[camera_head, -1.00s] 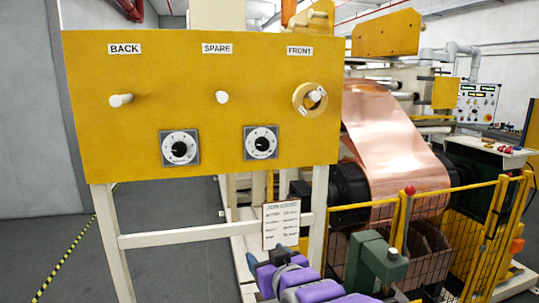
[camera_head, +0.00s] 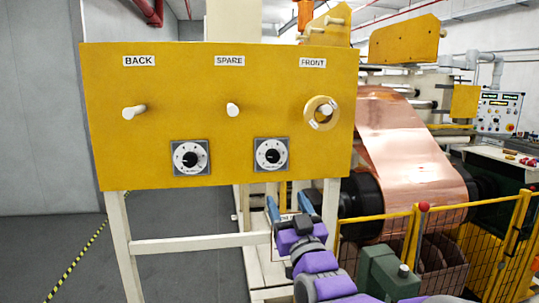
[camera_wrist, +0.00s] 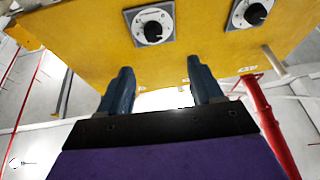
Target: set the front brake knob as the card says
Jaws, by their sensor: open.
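Two round black knobs on white dials sit low on the yellow panel: a left dial (camera_head: 192,157) and a right dial (camera_head: 271,154). The right one is nearest below the FRONT label (camera_head: 312,62), but neither dial carries a readable name. Their settings are too small to read. Both also show at the top of the wrist view, the nearer dial (camera_wrist: 153,27) and one further right (camera_wrist: 250,12). My gripper (camera_head: 289,205) is open and empty, below the right dial and apart from it. Its blue fingers (camera_wrist: 160,78) point toward the panel.
Pegs stick out under BACK (camera_head: 134,111), SPARE (camera_head: 232,109) and FRONT, where a tan ring (camera_head: 321,113) hangs. A copper foil roll (camera_head: 405,150) and a yellow fence (camera_head: 470,211) stand right. The floor at left is clear.

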